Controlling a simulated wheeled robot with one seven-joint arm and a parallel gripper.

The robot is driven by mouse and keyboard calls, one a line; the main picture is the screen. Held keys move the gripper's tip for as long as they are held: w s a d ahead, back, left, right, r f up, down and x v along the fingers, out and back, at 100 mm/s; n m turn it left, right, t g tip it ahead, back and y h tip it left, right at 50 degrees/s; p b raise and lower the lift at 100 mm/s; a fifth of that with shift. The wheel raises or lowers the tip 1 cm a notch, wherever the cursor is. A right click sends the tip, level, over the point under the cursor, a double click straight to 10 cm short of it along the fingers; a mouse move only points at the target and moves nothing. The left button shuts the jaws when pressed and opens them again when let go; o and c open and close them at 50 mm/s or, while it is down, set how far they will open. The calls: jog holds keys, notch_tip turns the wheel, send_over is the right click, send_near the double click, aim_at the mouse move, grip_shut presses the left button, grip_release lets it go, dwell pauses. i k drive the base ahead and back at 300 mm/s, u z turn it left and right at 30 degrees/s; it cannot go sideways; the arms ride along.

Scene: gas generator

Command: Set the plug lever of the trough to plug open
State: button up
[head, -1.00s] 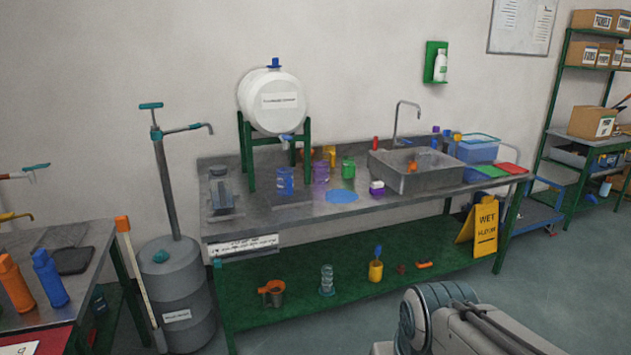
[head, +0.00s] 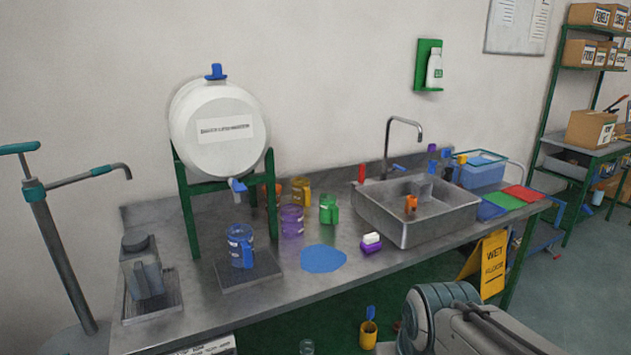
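The grey metal trough (head: 415,238) stands on the right half of the steel bench, with a bent-neck tap (head: 388,145) behind it. A small upright red piece (head: 361,174) stands at its back left corner; I cannot tell whether this is the plug lever or how it is set. An orange object (head: 411,204) is inside the trough, and the drain plug is not clear. My gripper is out of view; only part of my arm shows at the bottom right.
The bench (head: 190,315) also holds a white barrel (head: 215,145) on a green stand, several coloured jugs, a blue puddle shape (head: 323,258) and a purple-and-white block (head: 371,243). A yellow wet-floor sign (head: 486,265) stands at the bench's right front.

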aim_at(362, 168)
jog(key=z, duration=0.1)
jog(key=i, duration=1.05)
jog(key=z, duration=0.6)
jog(key=k, duration=0.6)
jog(key=z, duration=0.75)
jog(key=i, duration=0.6)
jog(key=u, duration=0.4)
jog(key=i, duration=0.75)
jog(key=u, duration=0.9)
jog(key=i, duration=0.3)
jog(key=u, duration=0.35)
